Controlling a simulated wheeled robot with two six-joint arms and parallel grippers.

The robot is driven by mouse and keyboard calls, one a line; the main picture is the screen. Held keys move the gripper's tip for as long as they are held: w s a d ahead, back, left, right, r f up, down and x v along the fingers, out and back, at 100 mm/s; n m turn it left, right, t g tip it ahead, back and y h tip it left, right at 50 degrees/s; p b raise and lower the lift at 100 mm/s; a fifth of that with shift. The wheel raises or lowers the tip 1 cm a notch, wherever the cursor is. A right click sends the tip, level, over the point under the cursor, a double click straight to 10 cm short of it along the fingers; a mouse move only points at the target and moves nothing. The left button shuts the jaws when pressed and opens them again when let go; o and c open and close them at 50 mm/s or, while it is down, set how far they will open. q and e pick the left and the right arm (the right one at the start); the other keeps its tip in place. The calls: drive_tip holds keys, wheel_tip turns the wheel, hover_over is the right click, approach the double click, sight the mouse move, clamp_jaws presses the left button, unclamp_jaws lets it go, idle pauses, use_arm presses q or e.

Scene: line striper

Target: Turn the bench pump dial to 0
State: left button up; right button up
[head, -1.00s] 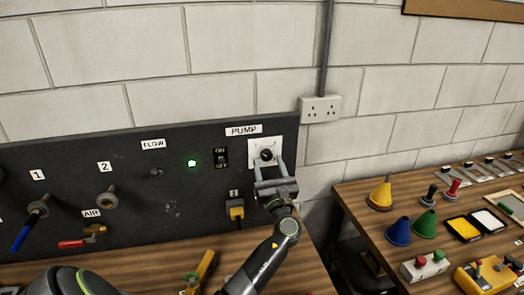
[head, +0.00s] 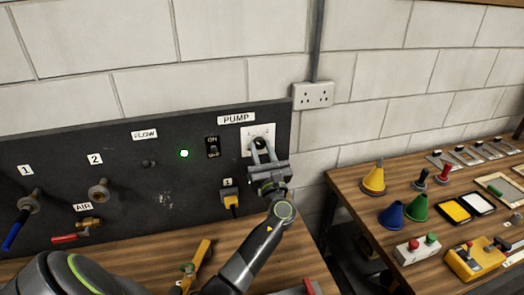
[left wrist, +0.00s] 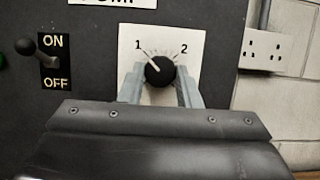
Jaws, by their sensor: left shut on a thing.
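The pump dial is a round black knob (left wrist: 160,70) on a white plate (left wrist: 193,43) under the PUMP label (head: 236,119). In the left wrist view its white pointer line points up and left, toward the printed 1; a 2 is printed at upper right. The 0 mark is not visible; the gripper covers the lower plate. My left gripper (head: 262,148) is shut on the knob, one finger at each side, as the left wrist view also shows (left wrist: 160,82). My right gripper is not in view.
Left of the dial are an ON/OFF toggle switch (head: 213,147) and a lit green lamp (head: 184,153). A yellow plug (head: 231,202) sits below the dial. A wall socket (head: 313,95) is at right. A side table (head: 350,178) holds cones and switch boxes.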

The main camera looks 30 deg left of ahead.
use_arm(q)
drive_tip(key=shift+f+n+g+b, duration=0.15)
drive_tip(key=shift+n+g+b, duration=0.15)
drive_tip(key=shift+n+b, duration=0.4)
drive_tip(key=n+g+b, duration=0.1)
drive_tip(key=n+b, duration=0.1)
drive_tip(key=n+g+y+b, duration=0.1)
drive_tip(key=n+b, duration=0.1)
drive_tip(key=n, duration=0.1)
drive_tip(key=n+g+b, duration=0.1)
drive_tip(key=n+b, duration=0.2)
drive_tip(key=shift+w+d+g+y, duration=0.2)
drive_tip(key=shift+w+g+y, duration=0.05)
drive_tip(key=shift+g+y, duration=0.15)
drive_tip(key=n+g+b, duration=0.1)
drive_tip(key=n+b, duration=0.1)
drive_tip(key=n, duration=0.1)
drive_tip(key=shift+n+g, duration=0.3)
drive_tip(key=shift+w+d+r+n+g+b, duration=0.1)
drive_tip(key=shift+r+n+g+b, duration=0.15)
drive_tip(key=shift+n+g+b, duration=0.65)
drive_tip(key=n, duration=0.3)
drive_tip(key=shift+r+h, duration=0.2)
drive_tip(key=shift+h, duration=0.1)
drive_tip(key=shift+r+n+g+h+b, duration=0.1)
drive_tip(key=shift+n+g+h+b, duration=0.25)
drive_tip(key=shift+n, duration=0.8)
drive_tip(key=shift+r+n+g+h+b, duration=0.1)
drive_tip(key=shift+n+g+h+b, duration=0.2)
drive_tip(key=shift+n, duration=0.85)
